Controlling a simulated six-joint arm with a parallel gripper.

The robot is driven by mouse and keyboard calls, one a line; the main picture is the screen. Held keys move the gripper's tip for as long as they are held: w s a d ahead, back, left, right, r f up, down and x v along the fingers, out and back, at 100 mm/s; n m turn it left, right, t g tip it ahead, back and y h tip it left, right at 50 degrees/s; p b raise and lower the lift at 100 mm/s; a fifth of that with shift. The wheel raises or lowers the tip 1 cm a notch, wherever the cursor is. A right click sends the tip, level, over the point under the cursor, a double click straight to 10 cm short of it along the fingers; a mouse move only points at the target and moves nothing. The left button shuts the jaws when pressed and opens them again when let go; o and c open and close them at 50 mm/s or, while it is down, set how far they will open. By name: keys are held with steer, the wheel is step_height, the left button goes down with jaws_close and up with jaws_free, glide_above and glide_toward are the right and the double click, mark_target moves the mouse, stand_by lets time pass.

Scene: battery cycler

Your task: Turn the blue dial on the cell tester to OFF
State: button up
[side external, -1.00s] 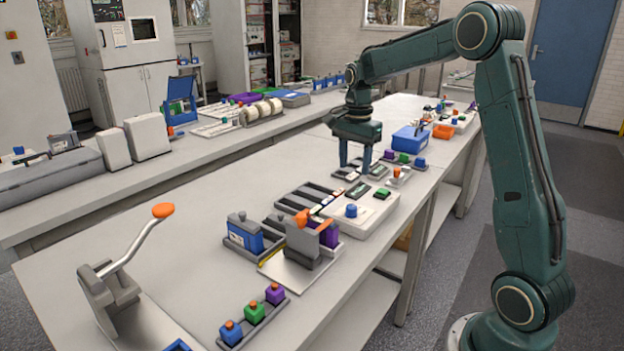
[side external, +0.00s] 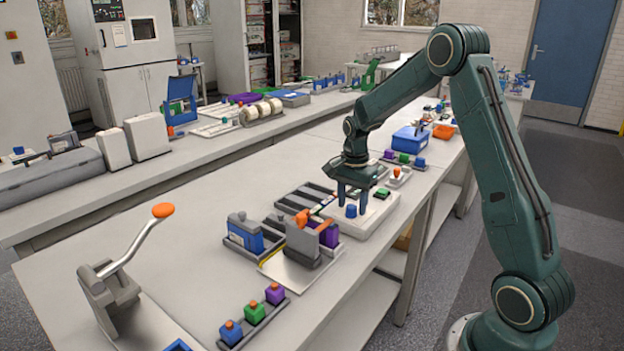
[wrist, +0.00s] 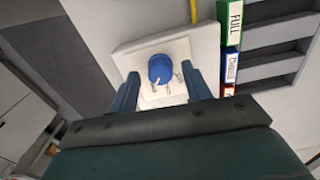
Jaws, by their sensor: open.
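The blue dial (side external: 351,211) stands on the white cell tester (side external: 372,222) near the front edge of the bench. In the wrist view the blue dial (wrist: 161,69) sits on a raised white plate (wrist: 124,56), with small dark marks around its near side that are too small to read. A pale pointer mark shows on the dial. My gripper (side external: 351,204) points down over the dial. In the wrist view my gripper (wrist: 163,85) is open, with one finger on each side of the dial and gaps between.
Labelled blocks, a green FULL one (wrist: 231,22) and a blue CHARGE one (wrist: 231,66), line up beside the tester. Dark slotted trays (side external: 303,198) lie behind it. A grey fixture with an orange clamp (side external: 303,238) stands close at left. A blue bin (side external: 410,139) is farther back.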

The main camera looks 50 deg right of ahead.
steer(key=shift+c, duration=0.2)
steer(key=c, duration=0.9)
steer(key=shift+c, duration=0.2)
steer(key=shift+n, duration=0.3)
steer(key=n, duration=0.7)
steer(key=shift+n, duration=0.4)
steer(key=n, duration=0.3)
steer(key=shift+n, duration=2.3)
